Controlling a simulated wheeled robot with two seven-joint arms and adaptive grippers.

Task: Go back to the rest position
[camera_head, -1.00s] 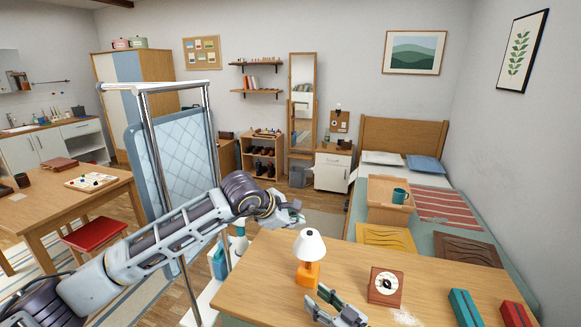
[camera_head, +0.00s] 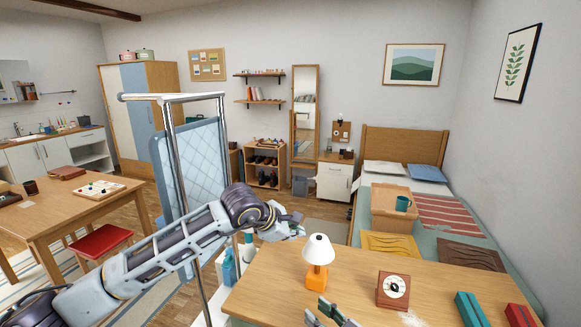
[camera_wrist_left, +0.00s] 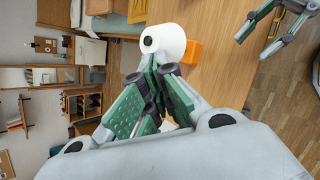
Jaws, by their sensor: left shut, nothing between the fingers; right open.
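My left gripper (camera_head: 298,231) hangs above the left back edge of the wooden desk (camera_head: 262,290), left of the lamp. In the left wrist view the green-padded fingers of my left gripper (camera_wrist_left: 150,92) are together with nothing between them. My right gripper (camera_head: 325,312) is low at the front of the desk, partly cut off by the bottom of the head view. It also shows in the left wrist view (camera_wrist_left: 268,30) at the top right, with its fingers apart and empty.
On the desk stand an orange lamp with a white shade (camera_head: 318,250), a brown dial box (camera_head: 393,290), a teal block (camera_head: 471,309) and a red block (camera_head: 519,315). A glass-panelled metal frame (camera_head: 190,170) stands behind my left arm. The bed (camera_head: 405,145) is behind the desk.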

